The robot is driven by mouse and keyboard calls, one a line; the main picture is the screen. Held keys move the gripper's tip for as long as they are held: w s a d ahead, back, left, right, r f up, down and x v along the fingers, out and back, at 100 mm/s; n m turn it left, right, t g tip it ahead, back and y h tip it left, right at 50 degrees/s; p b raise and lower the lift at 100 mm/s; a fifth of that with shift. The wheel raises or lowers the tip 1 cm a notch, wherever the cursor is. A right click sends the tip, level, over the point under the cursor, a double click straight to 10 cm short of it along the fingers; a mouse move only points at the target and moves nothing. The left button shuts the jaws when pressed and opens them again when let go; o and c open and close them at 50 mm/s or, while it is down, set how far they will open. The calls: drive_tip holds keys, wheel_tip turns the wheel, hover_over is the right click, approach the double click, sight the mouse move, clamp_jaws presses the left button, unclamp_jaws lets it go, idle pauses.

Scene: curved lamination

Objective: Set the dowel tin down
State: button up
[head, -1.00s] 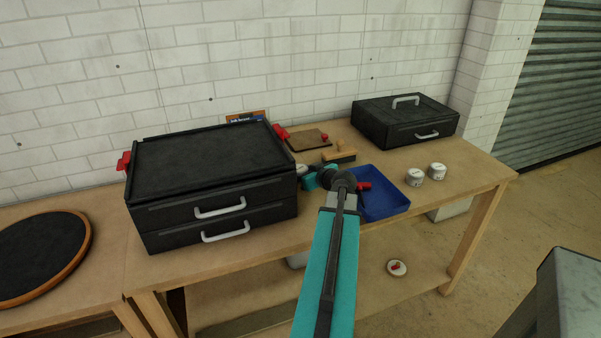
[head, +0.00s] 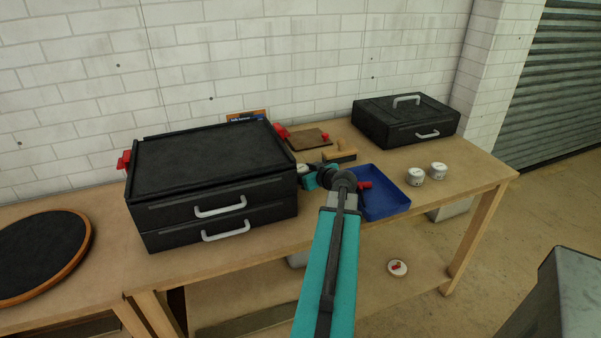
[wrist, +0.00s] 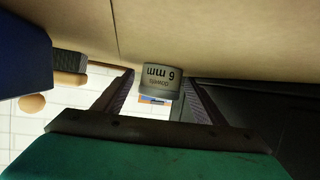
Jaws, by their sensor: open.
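The dowel tin (wrist: 160,82) is a small grey cylinder marked 6 mm. In the wrist view, which is upside down, it appears upright with its base against the bench top (wrist: 220,35). My gripper (wrist: 157,76) is open, with one finger on each side of the tin. I cannot tell whether either finger touches it. In the head view my gripper (head: 318,177) is low over the bench, between the black drawer unit and the blue tray (head: 385,205). My own arm and wrist hide most of the tin there.
The black drawer unit (head: 215,205) stands close on the left. A wooden-handled brush (head: 340,153) and a brown board (head: 309,139) lie behind. Two white tins (head: 415,175) (head: 438,171) stand right of the tray. A black case (head: 405,123) is at the back right.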

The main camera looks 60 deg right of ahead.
drive_tip(key=shift+r, duration=0.15)
drive_tip(key=b+v, duration=0.2)
drive_tip(key=v, duration=0.7)
drive_tip(key=shift+s+b, duration=0.15)
drive_tip(key=shift+b, duration=0.75)
drive_tip(key=shift+b, duration=0.3)
drive_tip(key=s+b, duration=0.1)
drive_tip(key=b, duration=0.3)
drive_tip(key=shift+a+r, duration=0.1)
drive_tip(key=shift+a, duration=0.05)
drive_tip(key=b, duration=0.2)
drive_tip(key=s+b, duration=0.1)
drive_tip(key=b, duration=0.1)
drive_tip(key=shift+a+r, duration=0.15)
drive_tip(key=shift+a, duration=0.15)
drive_tip(key=shift+s+a+r+b, duration=0.15)
drive_tip(key=shift+r+b, duration=0.05)
drive_tip(key=shift+b, duration=0.4)
